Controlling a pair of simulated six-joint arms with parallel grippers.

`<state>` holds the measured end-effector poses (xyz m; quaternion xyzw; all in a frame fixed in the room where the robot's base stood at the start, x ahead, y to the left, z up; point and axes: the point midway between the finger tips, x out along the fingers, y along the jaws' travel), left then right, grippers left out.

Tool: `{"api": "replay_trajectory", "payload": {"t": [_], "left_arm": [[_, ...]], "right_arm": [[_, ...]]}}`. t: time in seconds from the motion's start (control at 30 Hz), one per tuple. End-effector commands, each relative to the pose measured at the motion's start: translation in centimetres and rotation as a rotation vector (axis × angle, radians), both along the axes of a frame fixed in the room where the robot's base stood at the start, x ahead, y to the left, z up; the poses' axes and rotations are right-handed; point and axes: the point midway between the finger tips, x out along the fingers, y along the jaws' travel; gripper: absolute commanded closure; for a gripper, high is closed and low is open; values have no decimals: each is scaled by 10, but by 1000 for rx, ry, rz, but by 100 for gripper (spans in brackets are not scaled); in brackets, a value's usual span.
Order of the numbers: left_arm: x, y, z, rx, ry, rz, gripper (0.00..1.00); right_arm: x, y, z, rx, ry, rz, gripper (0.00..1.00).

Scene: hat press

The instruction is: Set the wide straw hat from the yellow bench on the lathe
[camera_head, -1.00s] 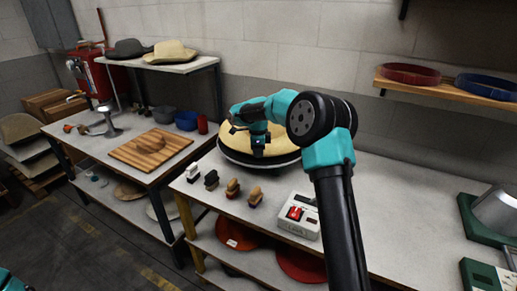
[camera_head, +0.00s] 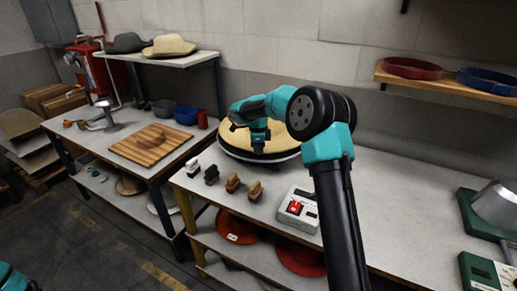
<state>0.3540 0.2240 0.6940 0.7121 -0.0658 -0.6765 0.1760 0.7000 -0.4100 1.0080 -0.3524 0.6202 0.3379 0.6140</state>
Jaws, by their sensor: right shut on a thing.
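The wide straw hat (camera_head: 234,137), pale yellow with a dark edge line, is at the back of the long bench with yellow legs (camera_head: 186,218). My right gripper (camera_head: 259,147) points down in front of its crown and is shut on it; the fingertips are small and partly lost against the straw. The arm hides the hat's right part. A dark round edge shows under the hat, possibly the lathe, but the hat covers most of it. I cannot tell whether they touch. Only a teal piece of my left arm shows at the lower left corner.
Several brushes (camera_head: 232,183) and a switch box (camera_head: 298,208) with a red switch stand in front of the hat. A green-based metal device (camera_head: 495,212) is at the right. Left table (camera_head: 83,137) holds a striped wooden board (camera_head: 150,150).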

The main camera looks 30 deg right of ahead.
Motion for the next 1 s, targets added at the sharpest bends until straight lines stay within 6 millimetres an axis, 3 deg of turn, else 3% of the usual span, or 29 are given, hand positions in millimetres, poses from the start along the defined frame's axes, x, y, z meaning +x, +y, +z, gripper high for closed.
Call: {"api": "replay_trajectory", "payload": {"t": [0.83,0.87,1.0], "left_arm": [[0,0,0,0,0,0,57],[0,0,0,0,0,0,57],[0,0,0,0,0,0,57]], "right_arm": [[0,0,-11,0,0,0,100],[0,0,-11,0,0,0,89],[0,0,-11,0,0,0,76]]}}
